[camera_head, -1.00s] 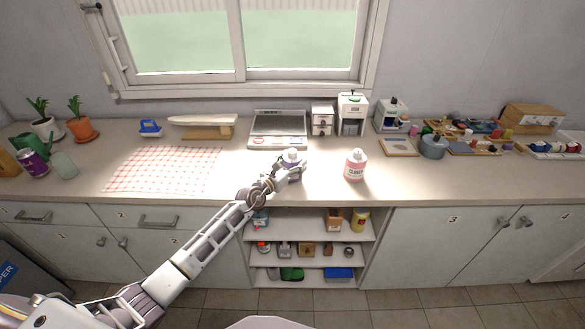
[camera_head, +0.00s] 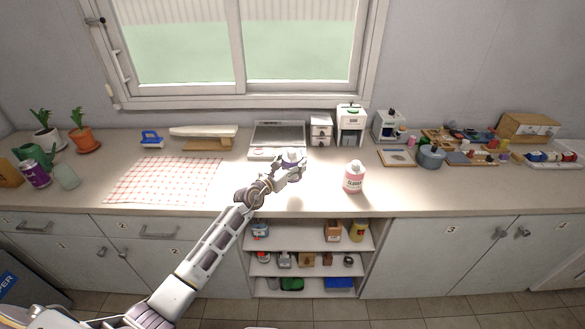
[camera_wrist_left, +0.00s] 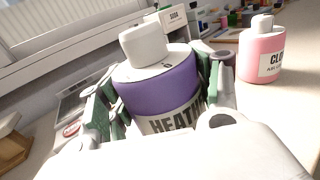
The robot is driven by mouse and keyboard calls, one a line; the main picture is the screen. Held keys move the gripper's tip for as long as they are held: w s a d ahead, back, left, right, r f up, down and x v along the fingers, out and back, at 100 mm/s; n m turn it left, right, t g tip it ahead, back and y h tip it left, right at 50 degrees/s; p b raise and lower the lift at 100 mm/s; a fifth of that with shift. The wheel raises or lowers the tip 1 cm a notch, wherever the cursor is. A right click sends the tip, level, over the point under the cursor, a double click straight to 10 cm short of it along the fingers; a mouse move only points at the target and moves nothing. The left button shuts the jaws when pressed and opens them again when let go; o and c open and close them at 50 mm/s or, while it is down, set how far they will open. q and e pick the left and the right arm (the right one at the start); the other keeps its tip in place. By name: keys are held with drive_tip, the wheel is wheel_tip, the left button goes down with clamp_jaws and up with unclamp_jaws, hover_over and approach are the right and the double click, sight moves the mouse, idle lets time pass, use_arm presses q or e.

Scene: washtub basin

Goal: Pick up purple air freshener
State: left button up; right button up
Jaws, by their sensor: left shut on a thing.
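The purple air freshener (camera_wrist_left: 160,92) is a purple bottle with a white cap and a grey label with dark letters. It stands upright between the fingers of my left gripper (camera_wrist_left: 158,105) in the left wrist view. In the head view the bottle (camera_head: 291,157) is partly hidden by my left gripper (camera_head: 289,168), over the counter in front of the scale. The fingers are shut on its sides. Whether its base touches the counter is hidden. My right gripper is not in view.
A pink bottle (camera_head: 354,178) stands on the counter to the right; it also shows in the left wrist view (camera_wrist_left: 262,50). A checkered cloth (camera_head: 165,180) lies left. The counter's right front is clear.

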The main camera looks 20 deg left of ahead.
sight(289, 154)
use_arm(q)
wheel_tip(289, 154, up, 4)
drive_tip(key=shift+f+p, duration=0.1)
drive_tip(key=shift+p, duration=0.3)
drive_tip(key=shift+r, duration=0.55)
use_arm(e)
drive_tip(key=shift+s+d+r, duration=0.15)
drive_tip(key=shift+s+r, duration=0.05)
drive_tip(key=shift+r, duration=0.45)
